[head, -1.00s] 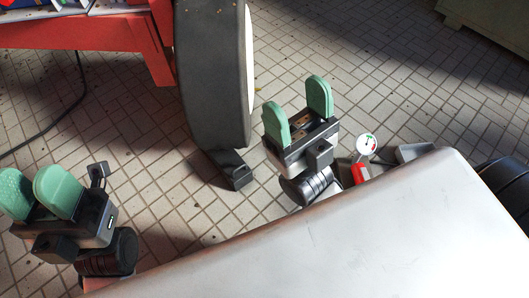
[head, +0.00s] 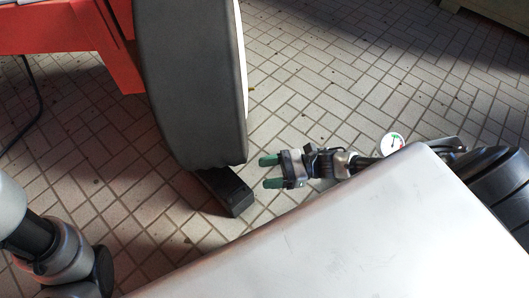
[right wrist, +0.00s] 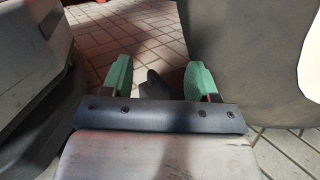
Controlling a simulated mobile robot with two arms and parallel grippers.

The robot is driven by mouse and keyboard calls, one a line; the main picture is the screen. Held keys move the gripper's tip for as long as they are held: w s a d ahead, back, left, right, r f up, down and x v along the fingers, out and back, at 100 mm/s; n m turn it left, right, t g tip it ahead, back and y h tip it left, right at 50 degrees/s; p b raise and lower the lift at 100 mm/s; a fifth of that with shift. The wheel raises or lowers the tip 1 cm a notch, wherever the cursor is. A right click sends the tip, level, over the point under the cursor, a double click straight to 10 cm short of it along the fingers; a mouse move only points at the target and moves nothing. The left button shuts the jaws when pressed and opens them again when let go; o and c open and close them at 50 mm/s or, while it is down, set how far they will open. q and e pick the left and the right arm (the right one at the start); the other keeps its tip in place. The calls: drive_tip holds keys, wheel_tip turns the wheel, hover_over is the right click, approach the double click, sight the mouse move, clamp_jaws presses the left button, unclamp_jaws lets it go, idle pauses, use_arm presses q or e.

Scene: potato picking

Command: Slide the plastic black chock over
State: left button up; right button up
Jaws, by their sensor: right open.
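The black plastic chock (head: 228,192) lies on the tiled floor against the bottom of a big dark wheel (head: 190,85) in the head view. My right gripper (head: 271,171) is low, to the right of the chock, with its green fingers pointing left toward it. It is open and empty, and a gap shows between it and the chock. In the right wrist view, a dark wedge shape, which looks like the chock (right wrist: 155,84), shows between the fingers of the right gripper (right wrist: 158,68). My left gripper is out of view; only part of that arm shows at lower left.
A red-orange stand (head: 62,30) is at the upper left, with a dark cable (head: 38,95) on the floor nearby. A round gauge (head: 391,143) shows beside my right arm. The tiled floor (head: 330,80) right of the wheel is clear.

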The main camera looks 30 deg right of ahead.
drive_tip(key=shift+w+d+f+n, duration=0.3)
drive_tip(key=shift+w+d+f, duration=0.1)
drive_tip(key=shift+d, duration=0.1)
drive_tip(key=b, duration=0.7)
approach(244, 186)
drive_tip(key=w+a+f, duration=0.1)
drive_tip(key=a, duration=0.1)
drive_tip(key=b+x, duration=0.1)
drive_tip(key=x, duration=0.5)
drive_tip(key=shift+a+b, duration=0.1)
drive_tip(key=shift+b, duration=0.25)
drive_tip(key=shift+w+a+r, duration=0.2)
drive_tip(key=shift+a, duration=0.5)
